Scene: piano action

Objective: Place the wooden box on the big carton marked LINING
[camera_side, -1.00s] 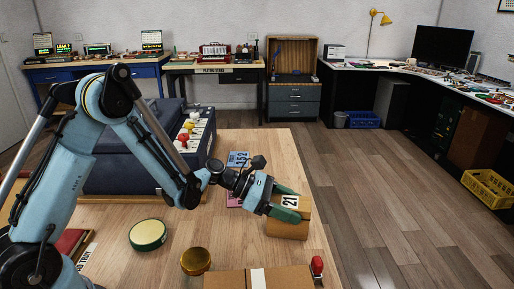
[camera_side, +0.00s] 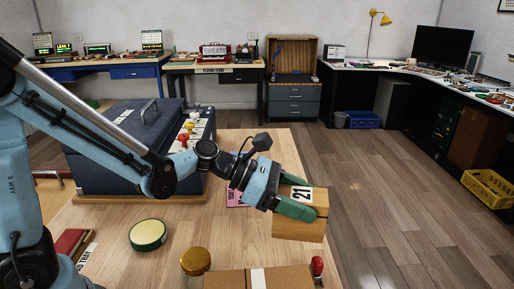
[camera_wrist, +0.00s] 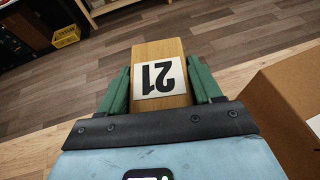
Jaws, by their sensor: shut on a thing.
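The wooden box (camera_side: 298,228) is a light wood block with a white label reading 21. My gripper (camera_side: 303,202) is shut on it, one green finger on each side. In the side view it is at the right edge of the wooden table and looks slightly tilted; its clearance above the table is unclear. The wrist view shows the box (camera_wrist: 158,48) between both green fingers of my gripper (camera_wrist: 159,78). A brown carton (camera_side: 225,281) with a pale tape strip is at the bottom of the side view, partly cut off. A carton side (camera_wrist: 285,105) shows at right in the wrist view. No LINING mark is readable.
A red-handled item (camera_side: 317,266) stands by the carton's right corner, and an amber-lidded jar (camera_side: 195,262) by its left. A round green-rimmed tin (camera_side: 148,234) lies farther left. A pink card (camera_side: 237,198) lies behind my gripper. A dark blue case (camera_side: 115,175) stands at back left.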

